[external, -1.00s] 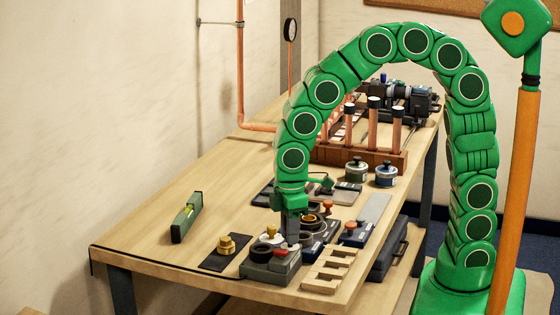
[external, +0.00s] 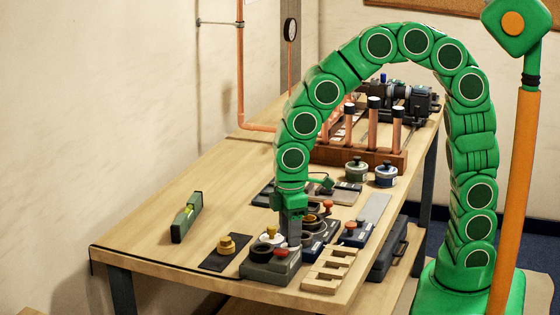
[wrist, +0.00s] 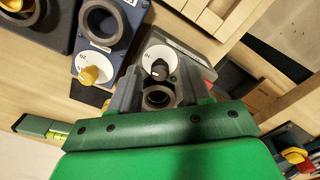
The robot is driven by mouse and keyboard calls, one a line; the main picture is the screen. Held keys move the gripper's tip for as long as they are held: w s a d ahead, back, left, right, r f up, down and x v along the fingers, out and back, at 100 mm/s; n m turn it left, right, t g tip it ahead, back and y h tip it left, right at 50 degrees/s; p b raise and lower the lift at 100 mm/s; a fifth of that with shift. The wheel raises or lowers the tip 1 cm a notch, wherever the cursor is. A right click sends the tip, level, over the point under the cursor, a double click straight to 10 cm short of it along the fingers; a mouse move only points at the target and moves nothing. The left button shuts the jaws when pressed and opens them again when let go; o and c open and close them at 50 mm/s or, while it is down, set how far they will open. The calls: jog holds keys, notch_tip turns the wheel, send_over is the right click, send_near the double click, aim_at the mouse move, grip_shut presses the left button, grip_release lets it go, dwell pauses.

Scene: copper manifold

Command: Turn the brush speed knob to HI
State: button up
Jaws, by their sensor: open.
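My gripper (wrist: 157,88) is open, its two dark fingers apart on either side of a grey unit in the wrist view. Between and just beyond the fingertips is a white dial with a dark knob (wrist: 159,69), and nearer me a dark ring (wrist: 158,97). Another white dial with a yellow knob (wrist: 92,76) sits on a blue unit to the left. I cannot read the dial labels, so which knob is brush speed is unclear. In the external view my gripper (external: 293,232) points down among the small units, its fingertips partly hidden by clutter.
A grey unit with a red knob (external: 281,253) stands at the front. A slotted wooden rack (external: 328,270) is to its right. Copper pipes (external: 373,125) stand behind.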

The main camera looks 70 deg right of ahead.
jog(key=shift+r, duration=0.1)
notch_tip(320, 180, up, 8)
jog(key=shift+f, duration=0.2)
dwell(0.6)
jog(key=s+d+m+g, duration=0.1)
jog(key=s+d+m, duration=0.3)
jog(key=s+d, duration=0.3)
jog(key=s+d+m, duration=0.4)
jog(key=s+d, duration=0.3)
jog(key=s, duration=1.1)
jog(key=shift+s+r+g, duration=0.15)
jog(key=shift+r+g, duration=0.25)
jog(key=shift+r, duration=0.05)
